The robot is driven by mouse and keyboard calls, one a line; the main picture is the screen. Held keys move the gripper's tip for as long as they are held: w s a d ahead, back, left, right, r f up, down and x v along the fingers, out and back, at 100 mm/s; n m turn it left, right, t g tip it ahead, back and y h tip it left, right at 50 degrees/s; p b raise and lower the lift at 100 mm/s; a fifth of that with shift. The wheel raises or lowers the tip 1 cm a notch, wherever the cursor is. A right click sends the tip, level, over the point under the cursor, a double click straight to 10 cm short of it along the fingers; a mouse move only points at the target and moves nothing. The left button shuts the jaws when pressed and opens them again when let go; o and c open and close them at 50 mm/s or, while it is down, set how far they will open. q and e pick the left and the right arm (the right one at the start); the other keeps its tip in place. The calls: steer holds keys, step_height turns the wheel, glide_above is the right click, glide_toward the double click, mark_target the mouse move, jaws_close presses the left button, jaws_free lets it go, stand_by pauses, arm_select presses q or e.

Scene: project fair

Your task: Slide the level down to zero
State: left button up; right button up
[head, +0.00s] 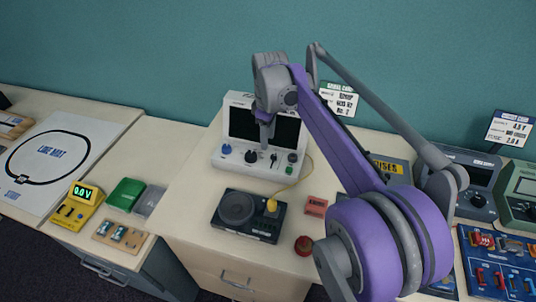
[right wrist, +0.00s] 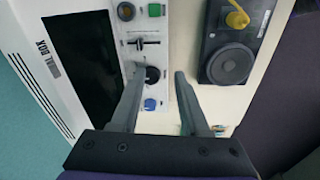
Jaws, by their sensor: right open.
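A white box with a dark screen (head: 245,126) stands on the table against the wall. Its front panel carries a small slider lever (head: 274,158), right of a black knob (head: 251,156). The right wrist view also shows the slider lever (right wrist: 142,43) in its slot and the black knob (right wrist: 152,75). My right gripper (head: 266,137) points down in front of the screen, above the panel. In the right wrist view its fingers (right wrist: 160,74) are open and empty, on either side of the black knob in the picture; the slider lies beyond the tips. My left gripper is not in view.
A blue knob (head: 226,149) and a green button (head: 292,157) sit on the same panel. A black speaker unit (head: 262,230) with a yellow plug (head: 271,205) lies in front. A red button (head: 304,245) is nearby. My right arm covers the table's right part.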

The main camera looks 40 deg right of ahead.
steer(key=n+g, duration=0.1)
glide_above(274, 155)
steer(key=f, duration=0.1)
step_height(274, 155, down, 11)
steer(key=shift+r+b, duration=0.15)
steer(key=shift+b, duration=0.3)
jaws_close()
stand_by(1.2)
